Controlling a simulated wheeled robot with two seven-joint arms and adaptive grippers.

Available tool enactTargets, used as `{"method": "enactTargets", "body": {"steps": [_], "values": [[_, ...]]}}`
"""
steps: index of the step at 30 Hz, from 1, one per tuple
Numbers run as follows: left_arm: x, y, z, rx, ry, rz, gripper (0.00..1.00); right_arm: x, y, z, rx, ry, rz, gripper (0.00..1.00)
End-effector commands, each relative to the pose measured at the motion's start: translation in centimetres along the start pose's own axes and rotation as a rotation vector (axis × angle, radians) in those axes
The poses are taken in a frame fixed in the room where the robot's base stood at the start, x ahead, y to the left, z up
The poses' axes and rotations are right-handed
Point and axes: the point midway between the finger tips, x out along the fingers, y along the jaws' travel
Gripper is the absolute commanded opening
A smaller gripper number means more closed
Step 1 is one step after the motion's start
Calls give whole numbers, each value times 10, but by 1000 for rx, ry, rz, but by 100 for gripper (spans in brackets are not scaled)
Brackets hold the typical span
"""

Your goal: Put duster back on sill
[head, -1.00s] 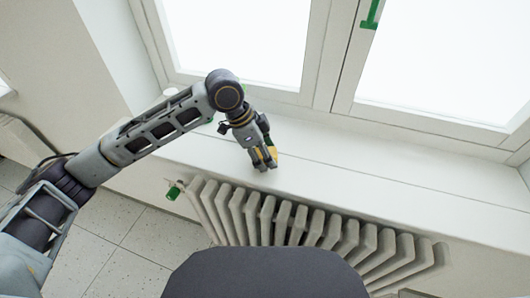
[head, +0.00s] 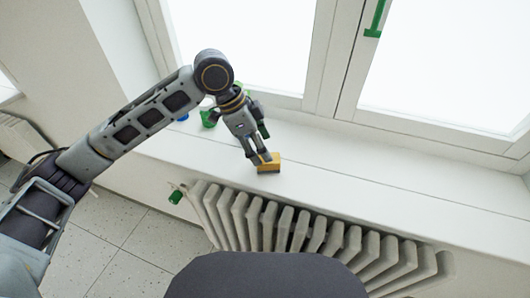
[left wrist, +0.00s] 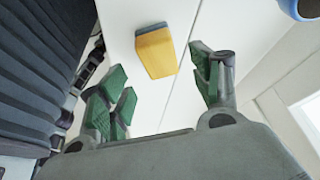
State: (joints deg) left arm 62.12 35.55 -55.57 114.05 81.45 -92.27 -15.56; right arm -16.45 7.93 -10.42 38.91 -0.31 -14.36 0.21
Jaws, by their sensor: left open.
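The duster (head: 269,164) is a small yellow block with a greyish strip on one side. It lies on the white window sill (head: 340,176), near the front edge above the radiator. In the left wrist view the duster (left wrist: 156,52) lies on the white sill, beyond and between the green-padded fingers. My left gripper (head: 261,159) is at the duster in the head view. In the left wrist view the left gripper (left wrist: 160,90) is open, with a gap between its fingers and the duster. My right gripper is not in view.
A white ribbed radiator (head: 300,232) stands below the sill. A green object (head: 208,118) and a blue one stand on the sill behind my left arm. A blue-rimmed round object (left wrist: 300,8) shows at the wrist view's top right. The sill's right part is clear.

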Motion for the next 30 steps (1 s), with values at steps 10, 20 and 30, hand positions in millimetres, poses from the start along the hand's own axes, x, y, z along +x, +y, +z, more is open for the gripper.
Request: {"method": "enactTargets", "body": {"steps": [10, 20, 30], "values": [[-48, 0, 0, 0, 1, 0, 64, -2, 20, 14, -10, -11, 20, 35], [-62, 0, 0, 0, 0, 0, 64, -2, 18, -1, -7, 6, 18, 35], [-61, 0, 0, 0, 0, 1, 64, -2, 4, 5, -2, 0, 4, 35]]}}
